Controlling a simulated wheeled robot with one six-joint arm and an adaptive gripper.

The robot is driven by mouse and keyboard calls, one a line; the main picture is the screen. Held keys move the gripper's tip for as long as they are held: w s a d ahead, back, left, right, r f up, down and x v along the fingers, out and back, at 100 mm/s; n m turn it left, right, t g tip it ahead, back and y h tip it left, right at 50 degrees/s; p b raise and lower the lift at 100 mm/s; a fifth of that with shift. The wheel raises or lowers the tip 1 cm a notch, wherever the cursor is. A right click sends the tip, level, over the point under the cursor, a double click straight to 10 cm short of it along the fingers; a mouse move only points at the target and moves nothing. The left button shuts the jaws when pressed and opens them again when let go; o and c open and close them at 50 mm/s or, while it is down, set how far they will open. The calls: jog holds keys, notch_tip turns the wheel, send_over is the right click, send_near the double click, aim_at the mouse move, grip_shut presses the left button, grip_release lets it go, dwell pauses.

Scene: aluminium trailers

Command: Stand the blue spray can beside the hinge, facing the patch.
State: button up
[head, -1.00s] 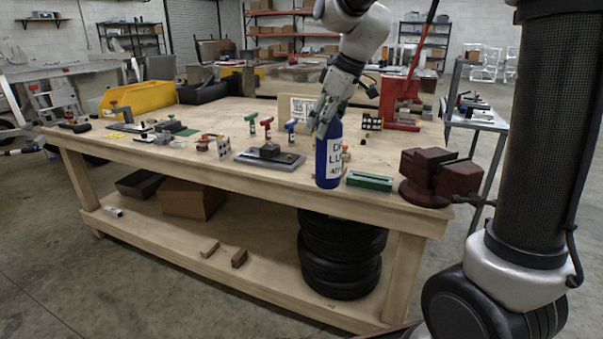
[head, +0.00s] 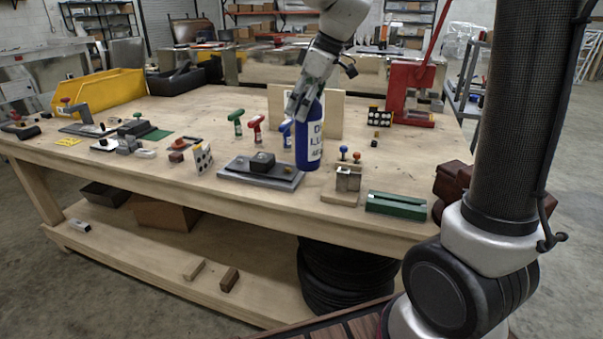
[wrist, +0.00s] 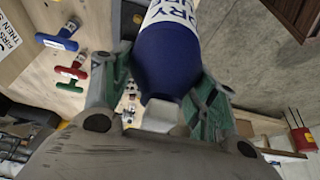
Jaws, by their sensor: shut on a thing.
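The blue can (head: 309,148) with a white label with dark lettering hangs nearly upright from my gripper (head: 303,100). Its bottom is by the right end of a grey plate (head: 235,176) bearing a dark block; I cannot tell whether it touches the table. In the wrist view the can (wrist: 168,62) is between the two green-padded fingers of my gripper (wrist: 165,95), which are shut on its narrow top. A green flat patch (head: 158,135) and a yellow one (head: 68,141) lie on the left of the table. I cannot clearly make out the hinge.
A wooden stand (head: 346,180), a green box (head: 397,205) and a red press (head: 411,92) are to the right. A yellow bin (head: 100,92) is back left.

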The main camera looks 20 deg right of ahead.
aim_at(319, 103)
notch_tip(319, 103, down, 9)
jog(key=shift+f, duration=0.1)
dwell(0.3)
jog(key=o, duration=1.7)
jog(key=shift+f, duration=0.15)
jog(key=v, duration=1.1)
jog(key=shift+v, duration=0.75)
jog(key=s+d+f+m+h, duration=0.1)
jog(key=s+d+m, duration=0.2)
jog(key=s, duration=0.5)
jog(key=s+d+f+m+t+h, duration=0.1)
jog(key=s+d+m, duration=0.3)
jog(key=s, duration=0.3)
jog(key=s+d+f+m+h, duration=0.1)
jog(key=s+d+f+m, duration=0.1)
jog(key=s, duration=0.6)
jog(key=shift+s+d+f+m+h, duration=0.1)
jog(key=shift+s+d+m+h, duration=0.1)
jog(key=shift+d+m, duration=0.25)
jog(key=shift+s+d+f+m+h, duration=0.1)
jog(key=shift+d+m+h, duration=0.1)
jog(key=shift+d+m, duration=0.3)
